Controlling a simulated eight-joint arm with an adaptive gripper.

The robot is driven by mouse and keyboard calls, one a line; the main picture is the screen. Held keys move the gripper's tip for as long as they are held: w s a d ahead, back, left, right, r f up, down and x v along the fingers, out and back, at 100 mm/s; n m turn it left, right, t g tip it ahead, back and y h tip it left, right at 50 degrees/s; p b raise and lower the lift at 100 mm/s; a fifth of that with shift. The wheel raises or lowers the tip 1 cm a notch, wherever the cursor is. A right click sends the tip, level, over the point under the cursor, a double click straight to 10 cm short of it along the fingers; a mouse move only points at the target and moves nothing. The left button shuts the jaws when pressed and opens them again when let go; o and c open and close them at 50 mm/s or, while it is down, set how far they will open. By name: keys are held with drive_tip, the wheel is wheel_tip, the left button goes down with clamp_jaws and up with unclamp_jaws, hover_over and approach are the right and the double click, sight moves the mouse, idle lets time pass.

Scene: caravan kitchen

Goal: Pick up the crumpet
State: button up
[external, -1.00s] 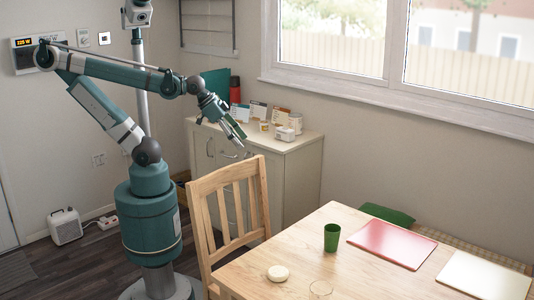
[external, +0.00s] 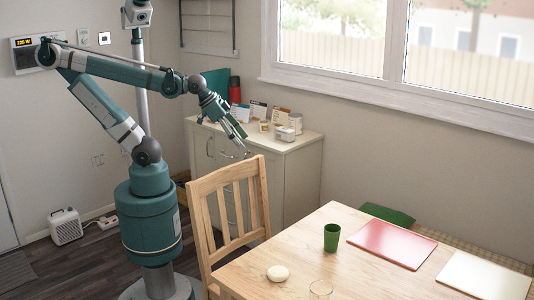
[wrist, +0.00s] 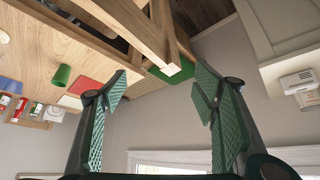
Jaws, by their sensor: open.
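The crumpet (external: 277,273) is a small, round, pale piece lying flat near the front of the wooden table (external: 330,279). In the wrist view a pale round thing (wrist: 3,37) at the left edge looks like it, partly cut off. My gripper (external: 243,144) is open and empty in the air, in front of the cabinet and above the chair back, well up and left of the crumpet. Its two green ribbed fingers (wrist: 161,78) stand wide apart in the wrist view, with nothing between them.
A wooden chair (external: 230,205) stands between my gripper and the table. Boxes and jars (external: 270,118) stand on the cabinet (external: 290,168).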

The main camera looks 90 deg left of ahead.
drive_tip(key=w+d+r+n+g+h+p, duration=0.1)
drive_tip(key=w+d+r+n+g+p, duration=0.2)
drive_tip(key=w+d, duration=0.7)
drive_tip(key=n+g+y+p, duration=0.1)
drive_tip(key=n+g+p, duration=0.45)
drive_tip(key=n, duration=0.85)
hover_over(279, 271)
drive_tip(key=p, duration=0.1)
drive_tip(key=shift+t, duration=0.75)
drive_tip(key=f, duration=1.7)
drive_tip(key=shift+w+a+f, duration=0.1)
drive_tip(key=shift+a+f, duration=0.1)
drive_tip(key=shift+f, duration=0.2)
drive_tip(key=shift+d+f, duration=0.25)
drive_tip(key=shift+d, duration=0.05)
drive_tip(key=shift+f, duration=1.3)
